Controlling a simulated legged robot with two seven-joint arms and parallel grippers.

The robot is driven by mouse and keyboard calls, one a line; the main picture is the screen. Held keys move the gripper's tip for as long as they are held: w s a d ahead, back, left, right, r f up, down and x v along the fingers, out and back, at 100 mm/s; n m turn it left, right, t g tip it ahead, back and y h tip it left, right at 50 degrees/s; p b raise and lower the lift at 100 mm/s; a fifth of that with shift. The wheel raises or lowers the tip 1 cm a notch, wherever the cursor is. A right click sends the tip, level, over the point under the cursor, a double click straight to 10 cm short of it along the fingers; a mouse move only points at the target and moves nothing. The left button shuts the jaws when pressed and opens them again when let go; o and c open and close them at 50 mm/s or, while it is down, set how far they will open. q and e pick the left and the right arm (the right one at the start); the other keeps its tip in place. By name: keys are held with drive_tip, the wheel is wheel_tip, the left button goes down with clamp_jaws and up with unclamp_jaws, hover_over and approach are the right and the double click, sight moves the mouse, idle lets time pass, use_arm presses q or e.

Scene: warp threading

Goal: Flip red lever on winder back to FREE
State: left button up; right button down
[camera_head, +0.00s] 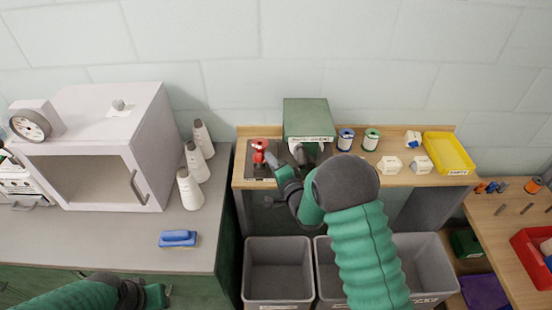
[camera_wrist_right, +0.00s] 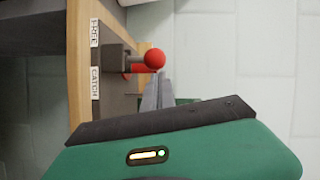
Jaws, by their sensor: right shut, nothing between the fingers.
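The red lever (camera_head: 260,150) stands on a dark plate (camera_head: 252,173) at the left end of the wooden bench, beside the green box (camera_head: 308,118). In the right wrist view its round red knob (camera_wrist_right: 154,58) sits level with the gap between the FREE label (camera_wrist_right: 94,32) and the CATCH label (camera_wrist_right: 95,83). My right gripper (camera_head: 273,162) is shut and empty. Its fingertips (camera_wrist_right: 157,76) are right at the knob on the CATCH side; whether they touch it I cannot tell. My left gripper (camera_head: 164,293) is low at the left, its jaws unclear.
Spools (camera_head: 371,139), small white blocks (camera_head: 390,165) and a yellow tray (camera_head: 449,153) stand on the bench to the right. Grey bins (camera_head: 279,250) are below. White cones (camera_head: 189,189) and a blue brush-like block (camera_head: 178,239) are on the left counter.

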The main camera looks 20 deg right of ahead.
sight(257, 156)
drive_tip(key=shift+w+a+r+n+g+p, duration=0.15)
drive_tip(key=shift+a+r+n+g+p, duration=0.2)
drive_tip(key=shift+a+n, duration=0.3)
drive_tip(key=shift+w+a+r+n+g+h, duration=0.1)
drive_tip(key=shift+a+n+g+h, duration=0.15)
drive_tip(key=shift+a+n+h, duration=0.35)
drive_tip(key=shift+w+a+n, duration=0.15)
drive_tip(key=shift+a+n, duration=0.1)
drive_tip(key=shift+n, duration=0.3)
drive_tip(key=shift+a, duration=0.2)
drive_tip(key=shift+w+a, duration=0.1)
drive_tip(key=shift+a, duration=0.05)
